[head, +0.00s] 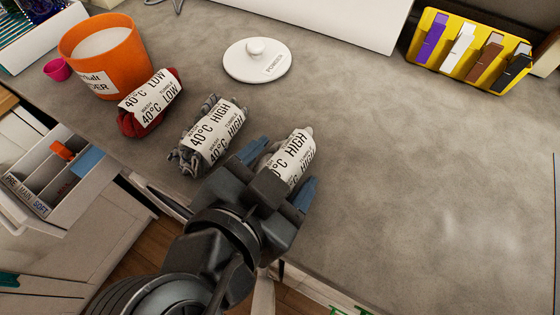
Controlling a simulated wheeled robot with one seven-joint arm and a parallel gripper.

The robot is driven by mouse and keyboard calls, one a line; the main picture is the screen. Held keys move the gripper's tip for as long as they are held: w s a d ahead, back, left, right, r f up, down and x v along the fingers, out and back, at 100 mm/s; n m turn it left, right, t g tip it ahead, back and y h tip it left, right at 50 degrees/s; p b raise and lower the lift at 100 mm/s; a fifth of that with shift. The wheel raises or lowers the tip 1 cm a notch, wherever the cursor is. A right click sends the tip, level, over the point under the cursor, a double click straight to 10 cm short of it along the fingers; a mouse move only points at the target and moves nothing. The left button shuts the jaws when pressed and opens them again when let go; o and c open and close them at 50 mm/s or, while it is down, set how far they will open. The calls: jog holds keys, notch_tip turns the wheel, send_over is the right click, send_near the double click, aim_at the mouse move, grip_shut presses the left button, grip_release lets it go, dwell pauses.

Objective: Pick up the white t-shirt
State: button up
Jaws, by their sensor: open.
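The white t-shirt (305,136) is a rolled bundle with a paper band reading "HIGH" on the grey countertop. My gripper (286,164) is open over its near end, with one blue finger on each side of the roll. Whether the fingers touch the cloth I cannot tell. The near end of the roll is hidden under my gripper.
A grey rolled garment (208,134) lies close left of my gripper, and a red one (149,103) farther left. An orange powder tub (108,56) stands at the back left, its white lid (257,61) nearby. A yellow rack (468,52) is at back right. The right counter is clear.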

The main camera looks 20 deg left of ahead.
aim_at(278, 165)
jog(key=shift+c, duration=0.3)
jog(key=c, duration=0.8)
jog(key=shift+r, duration=0.1)
notch_tip(278, 165, up, 4)
jog(key=shift+r, duration=0.1)
jog(key=s+d+r+p, duration=0.4)
jog(key=d+r+p, duration=0.2)
jog(key=d+p, duration=0.4)
jog(key=shift+s+d+r+p, duration=0.3)
jog(key=shift+d+r+p, duration=0.05)
jog(key=shift+p, duration=0.25)
